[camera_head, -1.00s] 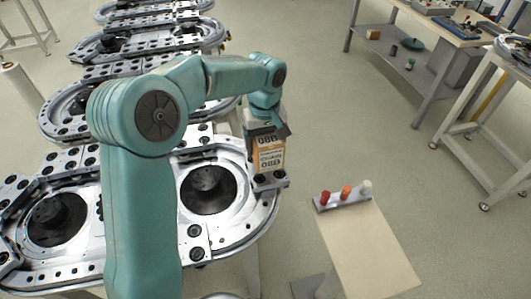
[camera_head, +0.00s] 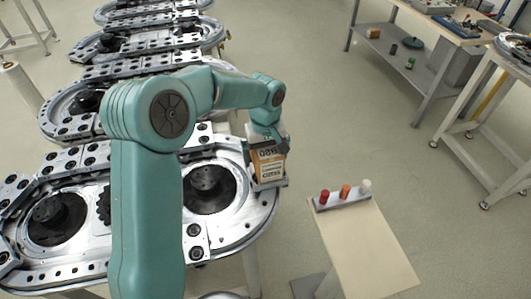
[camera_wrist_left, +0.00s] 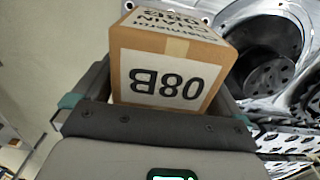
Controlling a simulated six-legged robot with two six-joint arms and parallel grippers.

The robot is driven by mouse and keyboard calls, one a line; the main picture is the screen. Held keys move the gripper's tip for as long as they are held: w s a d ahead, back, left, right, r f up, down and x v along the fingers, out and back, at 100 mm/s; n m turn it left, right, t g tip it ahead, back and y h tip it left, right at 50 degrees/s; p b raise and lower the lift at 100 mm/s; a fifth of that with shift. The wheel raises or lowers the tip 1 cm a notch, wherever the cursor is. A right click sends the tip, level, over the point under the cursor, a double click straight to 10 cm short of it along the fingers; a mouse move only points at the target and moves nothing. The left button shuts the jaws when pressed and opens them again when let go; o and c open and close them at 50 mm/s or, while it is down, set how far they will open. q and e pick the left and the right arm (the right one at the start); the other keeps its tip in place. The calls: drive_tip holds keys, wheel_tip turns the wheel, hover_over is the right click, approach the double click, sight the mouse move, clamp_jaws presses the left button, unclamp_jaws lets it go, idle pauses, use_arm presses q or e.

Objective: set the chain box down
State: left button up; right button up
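The chain box (camera_head: 268,163) is a cardboard-brown box with white labels, at the right end of the nearest ring track (camera_head: 225,232). My left gripper (camera_head: 268,140) is on the box from above in the head view. In the left wrist view the box (camera_wrist_left: 168,75) shows a label "08B" and the word "CHAIN", with dark fingers along both sides, close to it. The gripper looks shut on it. The box is at the small plate on the track's edge; its underside is hidden, so I cannot tell whether it touches. My right gripper is not in view.
A small stand (camera_head: 372,255) at the right carries a rack with a red, an orange and a white peg (camera_head: 346,192). Round dark hubs (camera_head: 208,190) sit inside the track. A workbench (camera_head: 440,25) is at the back right. Open floor lies between.

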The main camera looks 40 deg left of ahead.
use_arm(q)
drive_tip(key=shift+w+r, duration=0.1)
drive_tip(key=shift+r, duration=0.15)
wheel_tip(320, 180, up, 11)
drive_tip(key=shift+f, duration=0.1)
drive_tip(key=shift+r, duration=0.5)
drive_tip(key=shift+d+f, duration=0.1)
